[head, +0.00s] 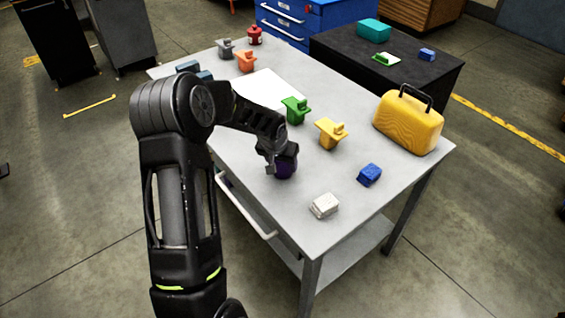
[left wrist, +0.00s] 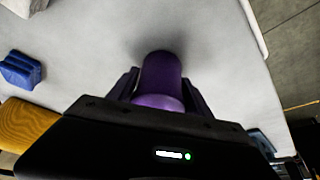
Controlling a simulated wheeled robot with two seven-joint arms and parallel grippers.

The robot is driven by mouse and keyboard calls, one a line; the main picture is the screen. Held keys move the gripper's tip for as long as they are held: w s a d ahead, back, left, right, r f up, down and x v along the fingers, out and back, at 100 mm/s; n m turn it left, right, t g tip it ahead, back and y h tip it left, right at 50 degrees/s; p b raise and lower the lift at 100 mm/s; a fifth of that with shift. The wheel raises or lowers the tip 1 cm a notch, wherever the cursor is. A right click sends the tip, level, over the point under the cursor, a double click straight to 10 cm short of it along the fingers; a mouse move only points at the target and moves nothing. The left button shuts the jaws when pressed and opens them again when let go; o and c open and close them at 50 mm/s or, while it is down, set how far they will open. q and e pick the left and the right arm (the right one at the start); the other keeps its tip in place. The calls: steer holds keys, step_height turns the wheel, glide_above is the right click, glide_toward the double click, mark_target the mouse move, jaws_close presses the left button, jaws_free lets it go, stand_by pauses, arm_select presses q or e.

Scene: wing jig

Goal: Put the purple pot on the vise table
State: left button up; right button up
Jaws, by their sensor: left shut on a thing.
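The purple pot (head: 286,171) is at the front left part of the grey table (head: 245,185) in the head view, partly hidden by my gripper. My left gripper (head: 279,156) is shut on it. The left wrist view shows the purple pot (left wrist: 162,75) between the two dark fingers (left wrist: 160,88), with the pale tabletop behind it. I cannot tell whether the pot touches the table. A blue-grey object (head: 188,67) at the table's far left is partly hidden by my arm; I cannot tell whether it is a vise. My right gripper is not in view.
Green (head: 295,109), yellow (head: 331,133) and orange (head: 246,62) pots, a white block (head: 325,206), a blue block (head: 369,174) and a yellow case (head: 409,123) stand on the grey table. A black table (head: 432,83) is behind, with a teal box (head: 373,30).

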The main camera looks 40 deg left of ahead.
arm_select(q)
steer(key=shift+f, duration=0.2)
steer(key=o, duration=1.5)
steer(key=shift+r, duration=0.1)
steer(key=shift+r, duration=0.2)
steer(key=shift+s+r, duration=0.1)
steer(key=shift+r, duration=0.1)
steer(key=b+v, duration=0.2)
steer(key=v, duration=0.9)
steer(key=shift+s, duration=0.2)
steer(key=shift+r, duration=0.15)
